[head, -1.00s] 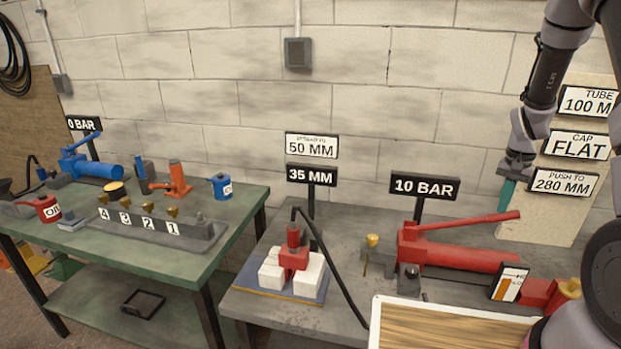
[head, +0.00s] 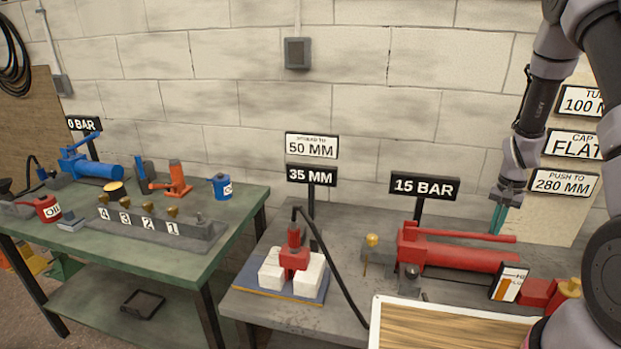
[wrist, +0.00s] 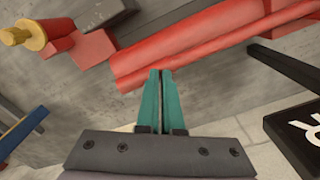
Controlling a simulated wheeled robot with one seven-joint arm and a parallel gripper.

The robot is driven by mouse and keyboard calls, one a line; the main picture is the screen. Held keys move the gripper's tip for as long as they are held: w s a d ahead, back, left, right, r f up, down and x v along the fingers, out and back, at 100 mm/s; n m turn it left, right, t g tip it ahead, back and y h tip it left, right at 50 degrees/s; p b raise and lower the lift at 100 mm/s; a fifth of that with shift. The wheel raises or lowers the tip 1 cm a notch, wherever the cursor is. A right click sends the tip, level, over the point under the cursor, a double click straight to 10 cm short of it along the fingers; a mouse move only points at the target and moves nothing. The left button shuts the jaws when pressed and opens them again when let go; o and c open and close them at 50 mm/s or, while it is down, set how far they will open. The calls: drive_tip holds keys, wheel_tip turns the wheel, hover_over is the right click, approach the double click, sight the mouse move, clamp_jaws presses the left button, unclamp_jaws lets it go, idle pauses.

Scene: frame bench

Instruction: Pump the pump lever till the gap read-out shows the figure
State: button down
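The red pump (head: 455,258) stands on the right bench, its red lever (head: 470,236) lying low and nearly level along the top of its body. My gripper (head: 497,222) is at the lever's right end, pointing down. In the wrist view its teal fingers (wrist: 161,100) are together with only a thin gap, their tips at the lever's edge with nothing seen between them. The gap read-out (head: 311,175) shows 35 MM, under a sign (head: 312,146) reading 50 MM. The pressure read-out (head: 423,187) shows 15 BAR. A red spreader (head: 294,256) stands between white blocks (head: 273,272).
A black hose (head: 338,272) runs from the spreader across the bench. A brass-knobbed valve (head: 371,243) stands left of the pump, and a small gauge card (head: 510,283) stands before it. A wooden-topped tray (head: 450,325) fills the front. A green bench (head: 130,240) with blue tools is at left.

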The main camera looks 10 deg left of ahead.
drive_tip(key=shift+a+f, duration=0.1)
drive_tip(key=shift+f, duration=0.2)
wheel_tip(320, 180, up, 8)
idle(0.3)
idle(0.8)
wheel_tip(320, 180, down, 8)
drive_tip(key=shift+f, duration=0.1)
wheel_tip(320, 180, up, 8)
drive_tip(key=shift+r, duration=0.2)
idle(0.7)
drive_tip(key=shift+f, duration=0.15)
idle(0.7)
